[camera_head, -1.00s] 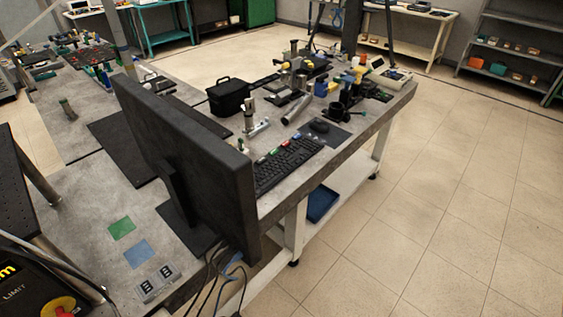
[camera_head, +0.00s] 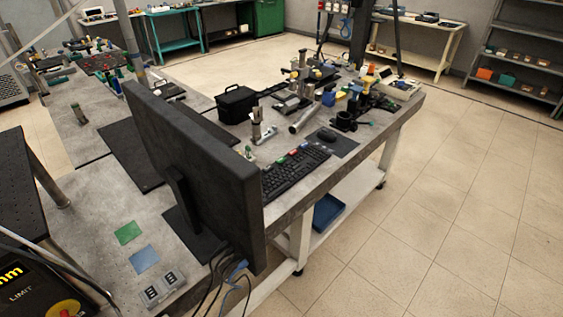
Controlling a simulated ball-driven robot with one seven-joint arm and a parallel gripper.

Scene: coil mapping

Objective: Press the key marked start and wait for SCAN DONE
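A black keyboard (camera_head: 292,173) lies on the grey bench in front of a large black monitor. It has a few coloured keys, red, green and blue among them, along its far edge. The lettering is too small to read, so I cannot tell which key is marked start. The monitor (camera_head: 190,165) shows its back and edge to me, so its screen and any SCAN DONE message are hidden. My gripper is not in view.
A mouse (camera_head: 326,135) on a dark mat sits right of the keyboard. A black case (camera_head: 237,104) and metal parts stand behind it. A blue tray (camera_head: 327,211) is on the lower shelf. Cables hang below the monitor. Tiled floor (camera_head: 440,220) to the right is clear.

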